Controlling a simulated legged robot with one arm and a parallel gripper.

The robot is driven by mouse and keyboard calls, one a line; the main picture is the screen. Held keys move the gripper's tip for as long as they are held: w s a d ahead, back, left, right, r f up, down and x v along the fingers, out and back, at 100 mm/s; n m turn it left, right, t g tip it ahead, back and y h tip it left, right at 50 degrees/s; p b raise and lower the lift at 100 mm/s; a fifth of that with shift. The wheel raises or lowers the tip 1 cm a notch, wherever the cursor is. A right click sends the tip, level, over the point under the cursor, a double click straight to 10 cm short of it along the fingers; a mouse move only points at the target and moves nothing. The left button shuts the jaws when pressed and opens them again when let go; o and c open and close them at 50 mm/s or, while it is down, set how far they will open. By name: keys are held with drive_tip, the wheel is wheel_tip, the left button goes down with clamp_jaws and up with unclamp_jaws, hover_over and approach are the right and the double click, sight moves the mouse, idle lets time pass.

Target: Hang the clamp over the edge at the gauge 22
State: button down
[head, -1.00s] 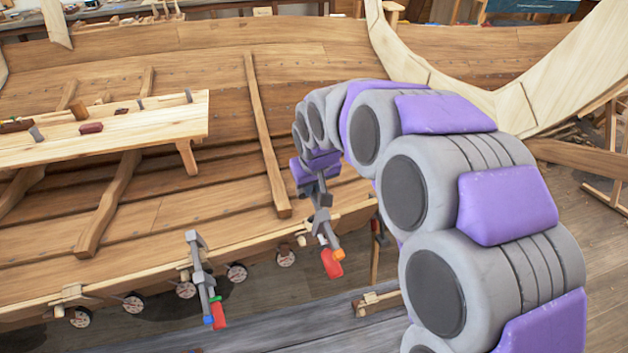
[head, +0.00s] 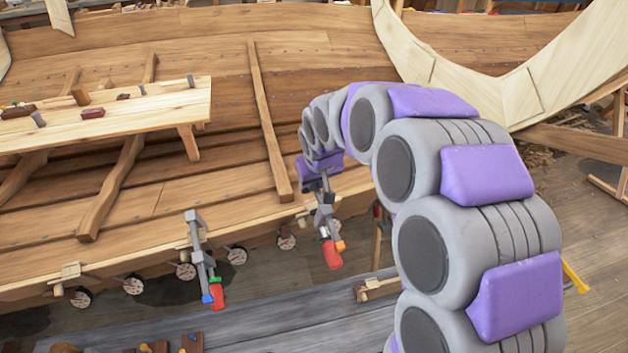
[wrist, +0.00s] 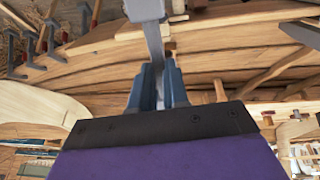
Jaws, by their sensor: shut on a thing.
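My gripper (head: 322,184) is shut on a clamp (head: 327,219) with a grey bar, a red handle and an orange end. The clamp hangs handle-down at the hull's plank edge (head: 262,222), right of the rightmost visible round gauge (head: 286,241). I cannot tell whether it touches the edge. In the wrist view my gripper's fingers (wrist: 158,88) close around the clamp's grey bar (wrist: 153,45). Several round gauges hang along the edge, including one further left (head: 133,285); their numbers are too small to read.
Another clamp (head: 203,262) with a red handle and a blue end hangs over the edge to the left. A plank bench with tools (head: 150,108) stands inside the hull. A wooden block (head: 375,289) lies below right of the held clamp. A grey plank surface (head: 270,305) runs below the edge.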

drive_tip(key=f, duration=0.1)
drive_tip(key=w+f, duration=0.1)
drive_tip(key=w+f+b, duration=0.1)
drive_tip(key=f, duration=0.1)
drive_tip(key=shift+d, duration=0.4)
drive_tip(key=shift+a+f, duration=0.75)
drive_tip(key=shift+f, duration=0.05)
drive_tip(key=shift+w+f, duration=0.15)
drive_tip(key=shift+f, duration=0.2)
drive_tip(key=shift+w+d+f, duration=0.25)
drive_tip(key=shift+f, duration=0.3)
drive_tip(key=shift+w+d+f, duration=0.2)
drive_tip(key=shift+d+f, duration=0.05)
drive_tip(key=shift+f, duration=0.25)
drive_tip(key=shift+w+a+f, duration=0.15)
drive_tip(key=shift+f, duration=0.25)
drive_tip(key=shift+a+f, duration=0.1)
drive_tip(key=shift+a, duration=0.35)
drive_tip(key=shift+d, duration=0.35)
drive_tip(key=shift+w+a+f, duration=0.15)
drive_tip(key=shift+a+f, duration=0.05)
drive_tip(key=shift+f, duration=0.15)
